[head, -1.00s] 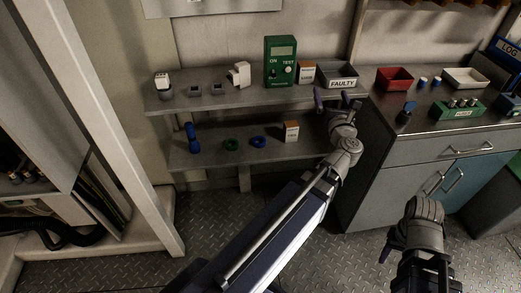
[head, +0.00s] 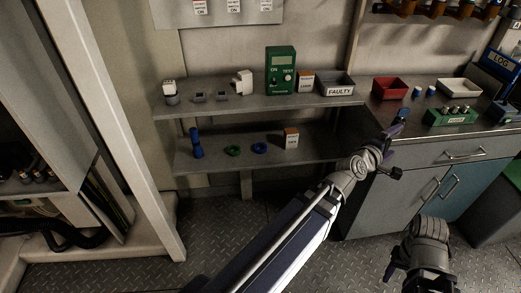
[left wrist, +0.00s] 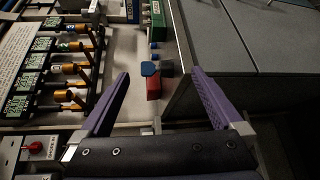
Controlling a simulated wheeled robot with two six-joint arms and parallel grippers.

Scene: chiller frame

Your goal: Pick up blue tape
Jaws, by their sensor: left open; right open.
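The blue tape (head: 260,148) is a small blue ring lying on the lower shelf (head: 215,168), between a green ring (head: 233,151) and a small orange-and-white box (head: 291,138). My left gripper (head: 398,148) is open and empty, in front of the counter edge to the right of the shelf, well apart from the tape. Its two purple fingers are spread wide in the left wrist view (left wrist: 160,76); the blue tape is not in that view. My right gripper (head: 420,284) is low at the bottom edge, partly cut off, open, away from the shelves.
A blue upright object (head: 196,143) stands left of the rings. The upper shelf (head: 240,105) hangs above, holding a green tester (head: 281,70) and a grey FAULTY bin (head: 336,85). The counter (head: 385,112) on the right carries trays and small parts.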

